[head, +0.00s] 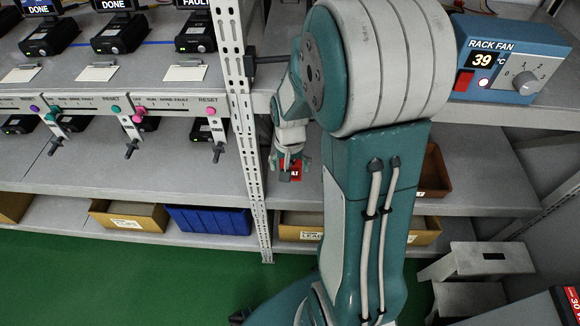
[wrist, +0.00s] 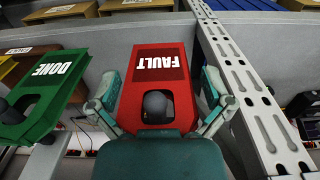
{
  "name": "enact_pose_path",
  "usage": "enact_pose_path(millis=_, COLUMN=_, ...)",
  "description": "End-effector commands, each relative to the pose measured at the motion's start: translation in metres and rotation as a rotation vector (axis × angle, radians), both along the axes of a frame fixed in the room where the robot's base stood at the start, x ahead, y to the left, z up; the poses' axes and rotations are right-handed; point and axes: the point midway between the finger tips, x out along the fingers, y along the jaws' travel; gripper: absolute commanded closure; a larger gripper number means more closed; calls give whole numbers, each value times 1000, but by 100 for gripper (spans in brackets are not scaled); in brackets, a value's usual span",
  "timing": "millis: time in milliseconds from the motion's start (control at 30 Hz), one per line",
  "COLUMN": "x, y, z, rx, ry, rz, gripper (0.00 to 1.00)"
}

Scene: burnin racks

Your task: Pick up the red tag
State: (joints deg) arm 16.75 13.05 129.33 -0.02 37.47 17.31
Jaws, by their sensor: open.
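The red tag (wrist: 160,62), with white FAULT lettering, is in the middle of the wrist view. A dark rounded peg (wrist: 155,105) shows in its opening. My gripper (wrist: 161,88) is open, with one finger at each side of the tag; I cannot tell whether either finger touches it. In the head view my gripper (head: 290,158) is low beside the rack post, and only a small part of the red tag (head: 292,174) shows below it. My arm hides much of that area.
A green DONE tag (wrist: 45,88) hangs left of the red one. A perforated rack post (wrist: 245,85) stands close on the right. In the head view, a blue bin (head: 208,220) and cardboard boxes sit on the low shelf. A step stool (head: 480,262) stands at right.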

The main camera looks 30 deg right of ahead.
Motion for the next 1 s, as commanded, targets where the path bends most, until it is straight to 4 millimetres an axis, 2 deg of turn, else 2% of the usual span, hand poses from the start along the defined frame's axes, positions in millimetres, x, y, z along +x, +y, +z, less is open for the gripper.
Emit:
enact_pose_path(millis=100, x=-1, y=0, z=-1, rx=1, ry=3, rz=0, gripper=0)
enact_pose_path(millis=167, x=-1, y=0, z=-1, rx=1, ry=3, rz=0, gripper=27)
enact_pose_path(millis=200, x=-1, y=0, z=-1, rx=1, ry=3, rz=0, gripper=45)
enact_pose_path(millis=233, x=-1, y=0, z=-1, rx=1, ry=4, rz=0, gripper=50)
enact_pose_path(millis=867, x=-1, y=0, z=2, rx=2, ry=6, rz=0, gripper=53)
enact_pose_path(millis=900, x=0, y=0, z=3, rx=2, ry=6, rz=1, gripper=59)
enact_pose_path(millis=933, x=0, y=0, z=4, rx=2, ry=6, rz=1, gripper=61)
enact_pose_path(millis=1000, x=2, y=0, z=8, rx=1, ry=4, rz=1, gripper=77)
